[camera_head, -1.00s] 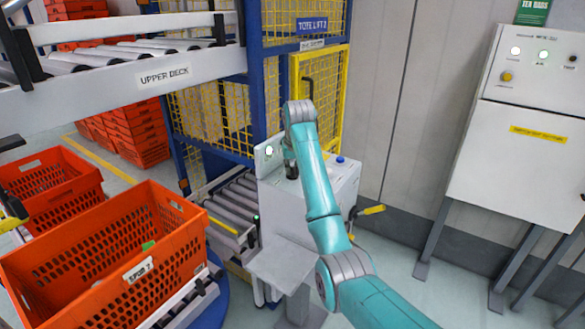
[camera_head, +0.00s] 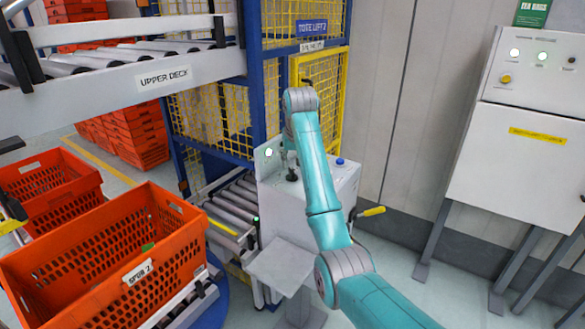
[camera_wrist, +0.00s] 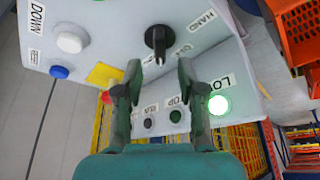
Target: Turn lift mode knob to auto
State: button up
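The black knob (camera_wrist: 158,40) stands on the light grey control console (camera_head: 330,185); it also shows in the head view (camera_head: 292,174). In the wrist view its grip points toward the bottom of the picture. A HAND label (camera_wrist: 199,22) is to its right; other labels below it are partly hidden, and I cannot read AUTO for certain. My gripper (camera_wrist: 159,82) is open, its two fingers apart and empty, with the knob beyond the gap between the fingertips. In the head view my arm hides most of the gripper, above the console.
The console carries a white DOWN button (camera_wrist: 69,42), a blue button (camera_wrist: 59,72) and a lit green lamp (camera_wrist: 219,105). A yellow handle (camera_head: 372,211) juts from its right side. The yellow mesh lift cage (camera_head: 322,95) stands behind; an orange tote (camera_head: 110,260) is at left.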

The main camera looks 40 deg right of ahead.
jog(key=shift+v, duration=1.5)
jog(key=shift+f, duration=0.1)
